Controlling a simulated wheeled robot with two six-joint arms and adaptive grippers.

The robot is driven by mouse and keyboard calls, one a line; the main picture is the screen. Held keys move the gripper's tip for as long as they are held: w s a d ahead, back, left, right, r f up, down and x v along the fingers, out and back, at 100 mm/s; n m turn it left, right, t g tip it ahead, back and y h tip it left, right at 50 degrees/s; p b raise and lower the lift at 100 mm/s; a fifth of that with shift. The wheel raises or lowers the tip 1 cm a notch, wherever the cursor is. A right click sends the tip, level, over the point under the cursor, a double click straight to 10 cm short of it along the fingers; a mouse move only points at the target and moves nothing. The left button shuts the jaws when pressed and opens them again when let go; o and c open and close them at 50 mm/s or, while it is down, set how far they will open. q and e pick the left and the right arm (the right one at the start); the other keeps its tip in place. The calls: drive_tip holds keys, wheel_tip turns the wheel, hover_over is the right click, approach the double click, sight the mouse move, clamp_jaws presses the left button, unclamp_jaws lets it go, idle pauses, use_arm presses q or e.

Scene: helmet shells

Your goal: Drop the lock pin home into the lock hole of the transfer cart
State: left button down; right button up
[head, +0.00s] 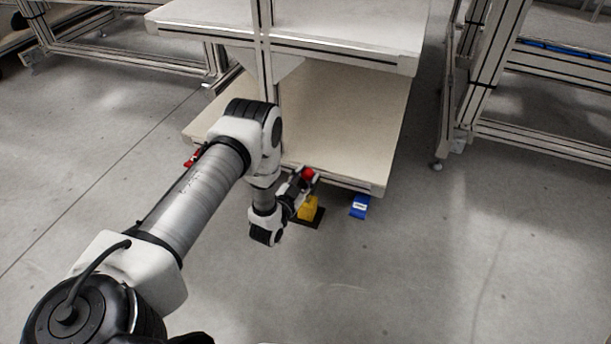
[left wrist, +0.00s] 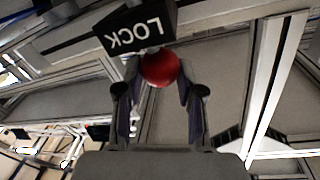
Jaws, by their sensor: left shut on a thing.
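The lock pin shows as a red ball knob (head: 308,173) at the front edge of the cart's lower deck in the head view. In the left wrist view the red knob (left wrist: 160,68) sits between my fingertips. My left gripper (head: 305,180) is shut on it. A black block marked LOCK (left wrist: 138,28) is right behind the knob in the wrist view. The transfer cart (head: 345,130) has a beige lower deck and a pale upper deck. The pin's shaft and the lock hole are hidden, so I cannot tell whether the pin is in the hole. My right gripper is not in view.
A yellow block (head: 309,210) stands on a dark plate on the floor below the gripper. A blue piece (head: 360,207) is under the deck's front corner. A red part (head: 193,157) is at the cart's left. Frame racks (head: 540,150) stand at right. The front floor is clear.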

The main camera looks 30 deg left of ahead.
use_arm(q)
drive_tip(key=shift+f+b, duration=0.4)
drive_tip(key=shift+f, duration=0.3)
drive_tip(key=c, duration=0.6)
unclamp_jaws()
drive_tip(key=shift+c, duration=0.2)
drive_tip(key=s, duration=0.7)
drive_tip(key=shift+s+d, duration=0.25)
drive_tip(key=shift+d, duration=0.2)
drive_tip(key=shift+r, duration=0.15)
